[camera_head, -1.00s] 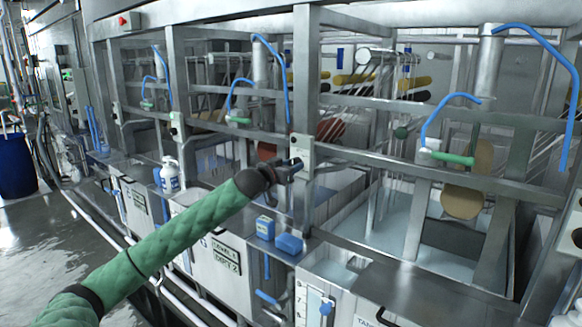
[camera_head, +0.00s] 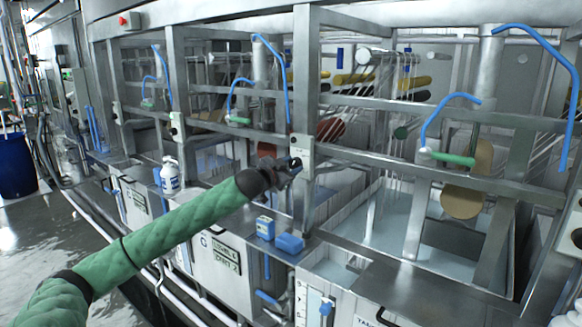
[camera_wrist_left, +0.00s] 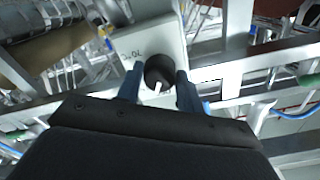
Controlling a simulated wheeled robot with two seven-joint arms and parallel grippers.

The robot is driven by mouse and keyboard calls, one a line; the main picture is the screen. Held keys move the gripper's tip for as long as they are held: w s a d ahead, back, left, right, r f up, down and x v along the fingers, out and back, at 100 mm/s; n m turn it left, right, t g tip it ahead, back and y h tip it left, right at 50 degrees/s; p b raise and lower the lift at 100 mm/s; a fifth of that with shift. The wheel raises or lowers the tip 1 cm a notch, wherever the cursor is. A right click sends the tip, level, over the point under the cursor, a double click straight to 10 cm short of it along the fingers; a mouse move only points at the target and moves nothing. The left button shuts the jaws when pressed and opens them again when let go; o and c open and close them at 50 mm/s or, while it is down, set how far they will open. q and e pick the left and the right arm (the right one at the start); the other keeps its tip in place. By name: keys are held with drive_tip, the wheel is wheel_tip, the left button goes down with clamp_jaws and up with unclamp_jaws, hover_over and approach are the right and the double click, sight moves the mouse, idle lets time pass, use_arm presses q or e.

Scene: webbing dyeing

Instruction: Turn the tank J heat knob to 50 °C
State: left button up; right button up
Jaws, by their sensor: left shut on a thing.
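A black heat knob (camera_wrist_left: 160,72) with a white pointer mark sits on a pale control plate (camera_wrist_left: 140,42) in the left wrist view. The few scale figures on the plate are too small and tilted to read surely. In the head view the plate (camera_head: 301,148) is fixed to a steel post, and the gripper mostly hides the knob. My left gripper (camera_head: 293,166) is at the plate. Its two dark fingers (camera_wrist_left: 160,90) stand on either side of the knob and are shut on it. My right gripper is not in view.
Steel frame rails and posts surround the plate. Below stand open tanks of pale liquid (camera_head: 385,225). Blue containers (camera_head: 289,243) and a white bottle (camera_head: 170,176) stand on the ledge. Blue hoses (camera_head: 452,98) hang along the frame. A wet floor (camera_head: 50,235) lies at the left.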

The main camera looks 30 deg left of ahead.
use_arm(q)
drive_tip(key=shift+r+m, duration=0.1)
drive_tip(key=shift+m, duration=0.8)
drive_tip(key=m+p, duration=0.1)
drive_tip(key=m, duration=0.2)
drive_tip(key=shift+m, duration=0.8)
drive_tip(key=o, duration=1)
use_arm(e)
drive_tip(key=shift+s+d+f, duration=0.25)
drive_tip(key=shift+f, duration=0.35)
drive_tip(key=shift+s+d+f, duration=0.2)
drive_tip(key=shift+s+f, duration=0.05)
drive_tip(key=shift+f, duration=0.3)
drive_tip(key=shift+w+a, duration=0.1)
